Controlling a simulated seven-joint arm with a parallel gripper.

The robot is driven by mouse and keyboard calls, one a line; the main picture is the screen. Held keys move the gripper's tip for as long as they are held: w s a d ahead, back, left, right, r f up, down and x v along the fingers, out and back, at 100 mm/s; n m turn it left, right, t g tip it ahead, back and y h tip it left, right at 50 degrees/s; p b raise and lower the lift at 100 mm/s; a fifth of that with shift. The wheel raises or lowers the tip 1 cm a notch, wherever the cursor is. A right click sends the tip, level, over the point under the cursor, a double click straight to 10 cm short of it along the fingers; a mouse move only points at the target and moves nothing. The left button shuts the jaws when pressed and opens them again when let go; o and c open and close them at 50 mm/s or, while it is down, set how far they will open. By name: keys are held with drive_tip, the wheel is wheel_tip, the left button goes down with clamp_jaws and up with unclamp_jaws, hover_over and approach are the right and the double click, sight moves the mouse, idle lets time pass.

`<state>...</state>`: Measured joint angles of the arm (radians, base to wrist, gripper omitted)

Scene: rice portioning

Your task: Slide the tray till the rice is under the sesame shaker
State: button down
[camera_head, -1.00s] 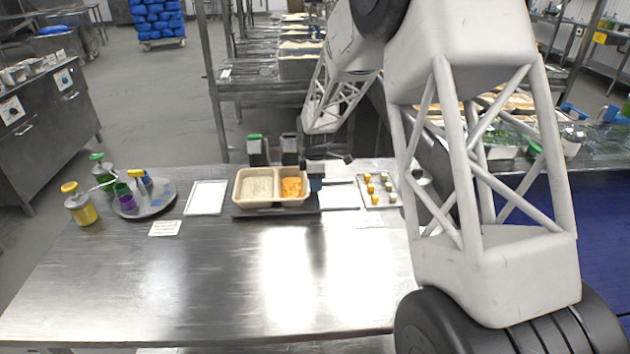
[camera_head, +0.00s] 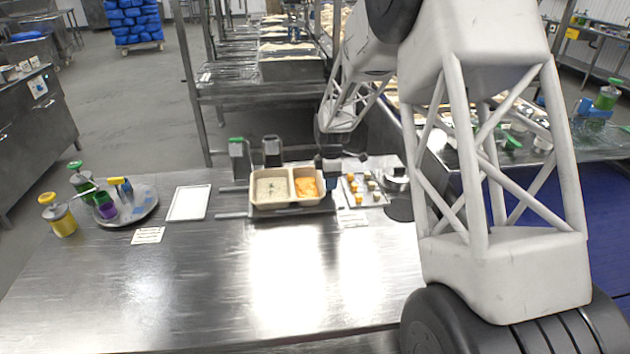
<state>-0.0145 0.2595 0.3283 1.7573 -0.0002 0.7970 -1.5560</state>
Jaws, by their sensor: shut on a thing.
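The beige tray (camera_head: 291,204) sits on a dark slide, with rice (camera_head: 268,188) in its left compartment and orange food (camera_head: 306,186) in its right. Small dark specks show on the rice. Behind the tray stand two dispensers: a green-topped one (camera_head: 238,156) and a dark grey one (camera_head: 271,150). I cannot read which is the sesame shaker. The rice lines up with the dark grey one; the green-topped one is left of the tray. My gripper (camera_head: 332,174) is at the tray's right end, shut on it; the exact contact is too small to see.
Rails (camera_head: 234,216) lie bare left of the tray. A white board (camera_head: 188,203) and a round platter (camera_head: 142,207) with bottles are further left. A small tray of cubes (camera_head: 377,198) is close on the right. The front of the table is clear.

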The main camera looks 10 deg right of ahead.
drive_tip(key=shift+d, duration=0.7)
drive_tip(key=c, duration=0.6)
unclamp_jaws()
drive_tip(key=shift+r, duration=0.1)
wheel_tip(320, 180, up, 8)
drive_tip(key=shift+f, duration=0.2)
drive_tip(key=shift+r, duration=0.1)
